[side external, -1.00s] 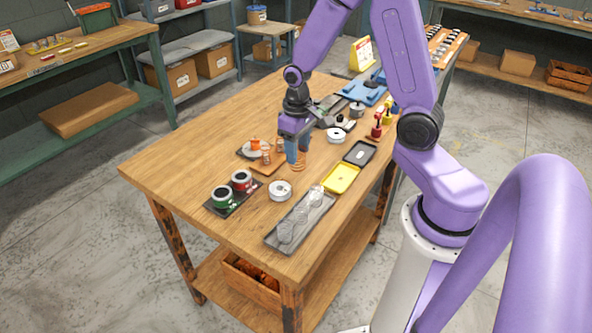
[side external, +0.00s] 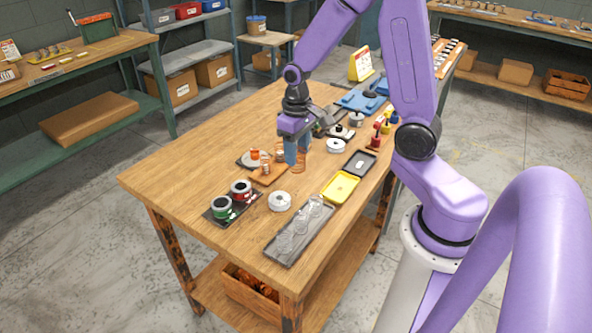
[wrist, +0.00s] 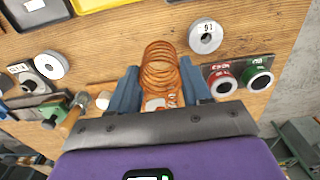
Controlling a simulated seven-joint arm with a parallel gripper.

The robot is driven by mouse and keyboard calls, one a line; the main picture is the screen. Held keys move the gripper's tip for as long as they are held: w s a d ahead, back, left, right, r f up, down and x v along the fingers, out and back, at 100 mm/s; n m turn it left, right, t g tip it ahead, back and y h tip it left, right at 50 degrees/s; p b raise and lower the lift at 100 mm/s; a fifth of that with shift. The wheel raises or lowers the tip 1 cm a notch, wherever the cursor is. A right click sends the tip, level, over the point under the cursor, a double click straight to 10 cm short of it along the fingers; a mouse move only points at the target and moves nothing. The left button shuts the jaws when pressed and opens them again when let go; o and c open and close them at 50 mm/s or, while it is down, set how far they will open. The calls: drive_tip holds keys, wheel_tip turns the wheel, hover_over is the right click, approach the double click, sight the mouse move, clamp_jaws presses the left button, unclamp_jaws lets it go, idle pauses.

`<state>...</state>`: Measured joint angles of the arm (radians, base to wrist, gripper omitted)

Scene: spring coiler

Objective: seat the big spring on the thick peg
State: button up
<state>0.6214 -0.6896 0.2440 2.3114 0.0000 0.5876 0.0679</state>
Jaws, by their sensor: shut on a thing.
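My gripper (side external: 297,154) has blue fingers and is shut on the big copper spring (wrist: 160,68). In the wrist view the spring stands between the two fingers (wrist: 168,88), its coils reaching away from the palm. In the side view the spring (side external: 299,167) shows only partly, below and between the fingers, and the fingers hide its upper part. A small wooden board (side external: 270,178) with short copper-coloured pieces lies just left of the gripper. I cannot tell which piece on it, if any, is the thick peg. The spring appears beside the board, not over it.
A grey disc plate with an orange part (side external: 254,156) lies behind the board. Red and green spools (side external: 240,188) sit on a dark mat at the left. A white roll (side external: 279,201), a yellow tray (side external: 341,187) and a grey tray with clear items (side external: 272,253) stand in front.

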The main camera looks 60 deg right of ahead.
wheel_tip(320, 180, up, 9)
drive_tip(key=shift+f, duration=0.2)
drive_tip(key=w+d, duration=1)
drive_tip(key=d, duration=0.4)
drive_tip(key=shift+d+f, duration=0.2)
drive_tip(key=shift+f, duration=5.05)
drive_tip(key=shift+f, duration=1.8)
